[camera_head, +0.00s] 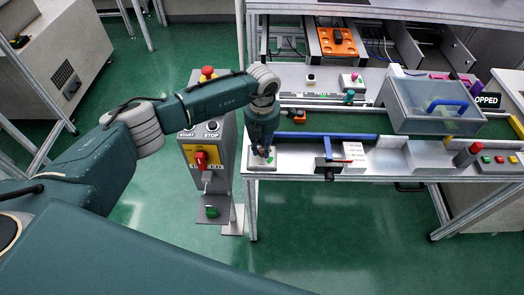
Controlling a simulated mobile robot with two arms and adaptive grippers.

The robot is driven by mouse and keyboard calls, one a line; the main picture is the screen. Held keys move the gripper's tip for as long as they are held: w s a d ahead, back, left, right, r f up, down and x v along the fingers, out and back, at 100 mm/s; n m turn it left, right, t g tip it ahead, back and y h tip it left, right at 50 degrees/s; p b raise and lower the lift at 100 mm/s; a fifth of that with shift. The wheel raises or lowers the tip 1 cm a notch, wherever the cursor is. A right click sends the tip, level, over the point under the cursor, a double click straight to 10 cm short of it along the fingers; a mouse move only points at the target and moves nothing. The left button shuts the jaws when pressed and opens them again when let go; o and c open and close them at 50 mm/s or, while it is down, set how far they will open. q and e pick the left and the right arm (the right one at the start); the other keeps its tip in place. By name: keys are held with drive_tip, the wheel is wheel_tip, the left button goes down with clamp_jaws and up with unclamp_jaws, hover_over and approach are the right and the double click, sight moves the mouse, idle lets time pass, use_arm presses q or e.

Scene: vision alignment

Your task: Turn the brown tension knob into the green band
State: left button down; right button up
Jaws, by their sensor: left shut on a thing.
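My left arm comes in from the left and bends down at the front left of the workbench. My left gripper (260,148) points down and is shut on the brown tension knob, mostly hidden by the fingers. The knob sits on a small pale plate (253,163) at the bench's front left corner. A small patch of green shows on the plate beside the fingers; the knob's pointing direction is too small to tell. My right gripper is not in view.
A black block with a blue lever (327,150) and a red-tipped rod stands right of the plate. A clear-lidded box (435,100) is farther right. A grey pedestal (210,150) with a red emergency button and yellow switch panel stands close left, under my forearm.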

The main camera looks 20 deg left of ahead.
use_arm(q)
drive_tip(key=m+b, duration=0.5)
drive_tip(key=shift+f, duration=0.25)
drive_tip(key=shift+r+m+b, duration=0.15)
drive_tip(key=shift+m+b, duration=1)
drive_tip(key=shift+m, duration=0.05)
drive_tip(key=shift+r+m, duration=0.1)
drive_tip(key=shift+m, duration=0.2)
drive_tip(key=c, duration=1.5)
unclamp_jaws()
drive_tip(key=shift+c, duration=0.2)
